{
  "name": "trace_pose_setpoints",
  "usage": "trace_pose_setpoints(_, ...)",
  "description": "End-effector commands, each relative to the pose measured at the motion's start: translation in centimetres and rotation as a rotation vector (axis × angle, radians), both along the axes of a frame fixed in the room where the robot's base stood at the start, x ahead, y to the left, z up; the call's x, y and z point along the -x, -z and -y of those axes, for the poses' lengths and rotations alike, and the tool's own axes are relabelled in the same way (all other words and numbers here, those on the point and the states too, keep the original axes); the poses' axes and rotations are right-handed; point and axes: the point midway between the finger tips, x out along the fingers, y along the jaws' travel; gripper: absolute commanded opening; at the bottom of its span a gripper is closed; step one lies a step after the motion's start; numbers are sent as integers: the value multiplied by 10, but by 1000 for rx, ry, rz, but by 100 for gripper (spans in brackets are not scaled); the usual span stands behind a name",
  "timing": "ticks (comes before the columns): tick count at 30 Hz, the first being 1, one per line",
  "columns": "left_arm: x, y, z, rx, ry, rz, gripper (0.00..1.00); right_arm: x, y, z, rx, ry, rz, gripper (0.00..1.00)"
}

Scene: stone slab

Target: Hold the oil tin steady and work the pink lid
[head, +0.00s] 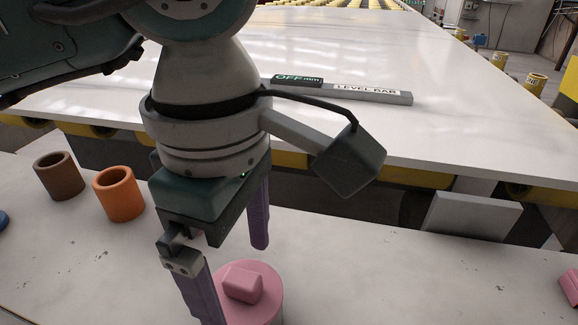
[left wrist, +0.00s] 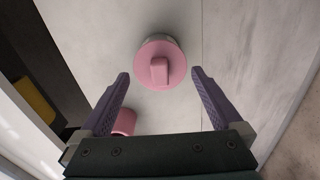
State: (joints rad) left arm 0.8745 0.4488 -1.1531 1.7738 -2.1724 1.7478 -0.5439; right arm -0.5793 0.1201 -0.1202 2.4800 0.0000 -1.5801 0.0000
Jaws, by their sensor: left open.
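The pink lid (head: 262,281) is round with a raised block-shaped grip on top, near the front edge of the work surface in the head view. It also shows in the left wrist view (left wrist: 148,78), upper middle. A sliver of a pale grey body, likely the oil tin (left wrist: 174,39), shows past the lid's rim; the rest is hidden under the lid. My left gripper (head: 235,283) is open, its purple fingers pointing down. In the wrist view its tips (left wrist: 160,74) lie to either side of the lid, apart from it and holding nothing. My right gripper is out of view.
A brown cup (head: 59,176) and an orange cup (head: 118,194) stand at left. A level bar (head: 370,94) lies on the white slab (head: 460,120) behind. A pink object (head: 570,287) sits at the right edge. A pink cylinder (left wrist: 124,122) shows near the left finger in the wrist view.

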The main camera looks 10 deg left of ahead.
Motion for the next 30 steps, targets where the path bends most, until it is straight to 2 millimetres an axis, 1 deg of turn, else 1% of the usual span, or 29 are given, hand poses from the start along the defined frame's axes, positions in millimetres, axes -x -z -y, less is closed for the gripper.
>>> trace_pose_setpoints(1, 1, 13, 0, 0, -3, -6, 100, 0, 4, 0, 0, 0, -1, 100)
trace_pose_setpoints(6, 2, 44, 1, 2, -2, -6, 100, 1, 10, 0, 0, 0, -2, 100)
trace_pose_setpoints(9, 1, 58, 1, 3, -1, -5, 100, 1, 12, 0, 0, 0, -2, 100)
trace_pose_setpoints(12, 1, 67, 1, 3, -1, -3, 100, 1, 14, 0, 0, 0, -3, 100)
trace_pose_setpoints(16, 1, 73, 1, 5, 0, -3, 100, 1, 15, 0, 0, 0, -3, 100)
trace_pose_setpoints(23, 1, 73, 1, 5, 0, -3, 100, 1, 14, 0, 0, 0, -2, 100)
trace_pose_setpoints(26, 1, 73, 1, 5, 0, -3, 91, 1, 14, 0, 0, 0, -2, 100)
trace_pose_setpoints(30, 1, 72, 1, 5, 0, -2, 75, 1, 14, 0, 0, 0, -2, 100)
